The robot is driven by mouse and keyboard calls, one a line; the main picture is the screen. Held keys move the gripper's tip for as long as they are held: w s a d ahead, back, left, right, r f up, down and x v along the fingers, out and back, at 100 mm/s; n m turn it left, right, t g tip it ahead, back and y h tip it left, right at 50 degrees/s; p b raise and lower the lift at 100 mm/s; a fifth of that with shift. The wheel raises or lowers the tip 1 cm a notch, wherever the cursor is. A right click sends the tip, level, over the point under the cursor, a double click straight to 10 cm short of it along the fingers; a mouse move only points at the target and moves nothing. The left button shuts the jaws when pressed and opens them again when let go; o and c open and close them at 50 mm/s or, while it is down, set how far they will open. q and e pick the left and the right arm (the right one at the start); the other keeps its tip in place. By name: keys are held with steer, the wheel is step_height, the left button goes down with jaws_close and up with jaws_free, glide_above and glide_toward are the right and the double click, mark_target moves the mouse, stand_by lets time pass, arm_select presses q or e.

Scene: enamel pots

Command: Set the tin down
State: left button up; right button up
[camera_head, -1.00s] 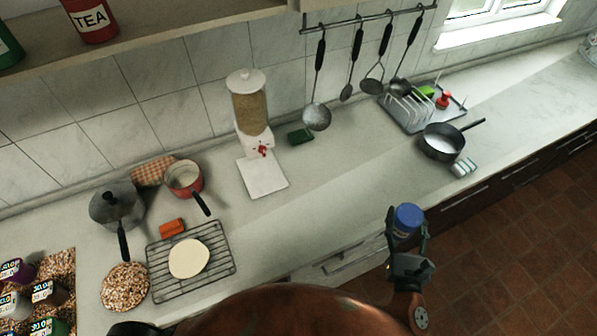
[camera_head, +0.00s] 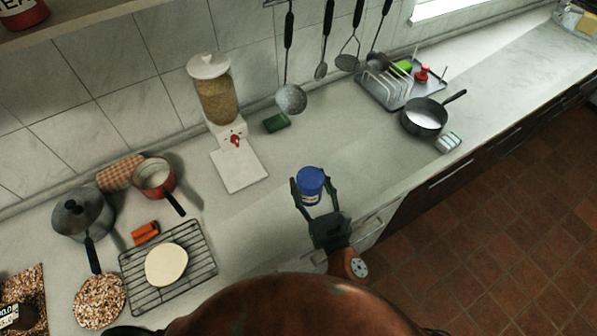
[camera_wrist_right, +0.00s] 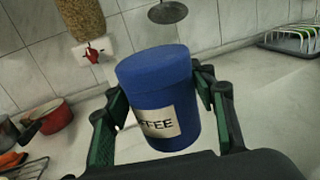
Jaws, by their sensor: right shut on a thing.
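The tin is blue with a lid and a pale label; the letters "FFEE" show in the right wrist view (camera_wrist_right: 158,98). In the head view the blue tin (camera_head: 310,185) is between the fingers of my right gripper (camera_head: 314,192). The gripper is shut on the tin's sides and holds it upright or nearly so. It is over the front part of the pale counter (camera_head: 340,150); I cannot tell whether its base touches the counter. My left gripper is not in view.
A grain dispenser (camera_head: 215,95) with a white base plate (camera_head: 240,168) stands behind left. A wire rack (camera_head: 200,262) holds a pale round disc (camera_head: 166,265). A dark pan (camera_head: 424,118) and dish rack (camera_head: 385,88) stand at right. Counter around the tin is clear.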

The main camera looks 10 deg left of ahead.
steer(key=w+f+b, duration=0.1)
steer(key=w+f, duration=0.2)
steer(key=w, duration=0.1)
steer(key=w+d+f+b, duration=0.1)
steer(key=w+f+b, duration=0.1)
steer(key=w+f, duration=0.1)
steer(key=w+f+b, duration=0.1)
steer(key=w+f, duration=0.2)
steer(key=w, duration=0.2)
steer(key=shift+w+d+b, duration=0.2)
steer(key=shift+d+b, duration=0.1)
steer(key=f+b, duration=0.1)
steer(key=f, duration=0.2)
steer(key=shift+w+f+b, duration=0.2)
steer(key=shift+f+b, duration=0.15)
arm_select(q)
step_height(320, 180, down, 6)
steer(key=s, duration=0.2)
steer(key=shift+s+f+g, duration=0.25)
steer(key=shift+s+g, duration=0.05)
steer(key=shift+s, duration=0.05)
arm_select(e)
steer(key=shift+r, duration=0.1)
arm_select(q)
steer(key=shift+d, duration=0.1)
arm_select(e)
steer(key=o, duration=1.3)
